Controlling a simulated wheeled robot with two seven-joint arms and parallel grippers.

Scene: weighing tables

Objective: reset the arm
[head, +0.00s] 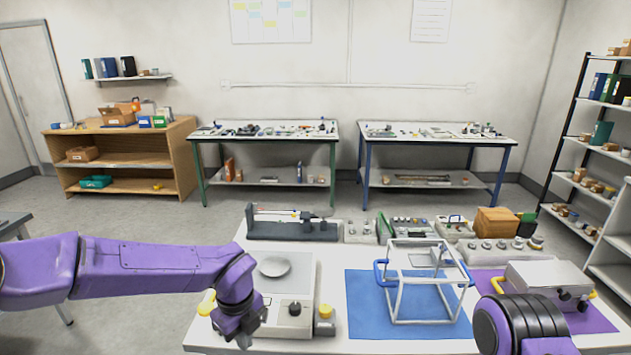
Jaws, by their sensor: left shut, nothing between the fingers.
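My left arm (150,268) reaches in from the left, purple, with its forearm bent down at the wrist. My left gripper (246,338) points down in front of the scale, near the table's front left edge. It is shut and holds nothing. Part of my right arm (525,325), purple with a black joint, shows at the bottom right. Its gripper is out of the frame. The white table (335,342) lies in front of me.
A scale with a round pan (275,266) stands beside my left gripper. A white wire frame (424,318) with blue handles stands on a blue mat (365,315). A grey box (545,275) stands on a purple mat (597,321). Several instruments line the table's back edge.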

